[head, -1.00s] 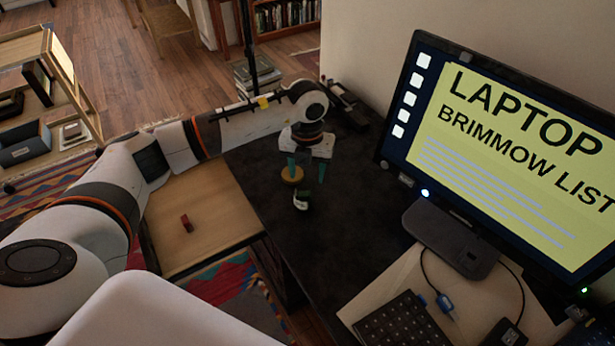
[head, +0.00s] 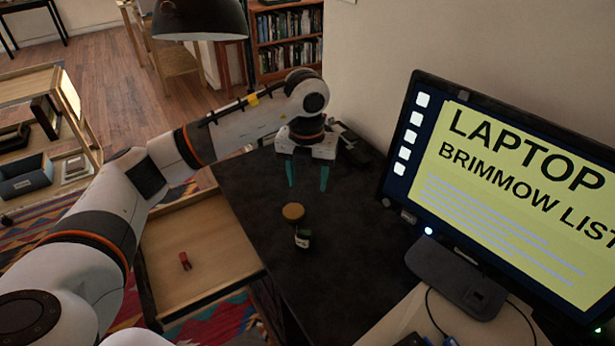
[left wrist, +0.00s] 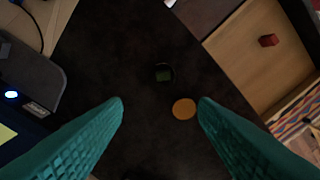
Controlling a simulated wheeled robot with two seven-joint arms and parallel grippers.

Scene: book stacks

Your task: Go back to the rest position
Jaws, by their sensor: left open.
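My left gripper (head: 307,178) is open and empty, with its teal fingers apart above the far part of the dark desktop. In the left wrist view its two fingers (left wrist: 161,108) reach in from below with nothing between them. In the left wrist view the tan disc (left wrist: 184,108) lies near the right fingertip in the picture, below the fingers. My right gripper is not in view.
A monitor (head: 500,190) stands at the right. An open wooden drawer (head: 205,240) with a small red item (head: 185,261) lies left of the dark desktop (head: 265,190). A dark lamp shade (head: 200,18) hangs at the top. A wooden shelf cart (head: 45,130) is at the far left.

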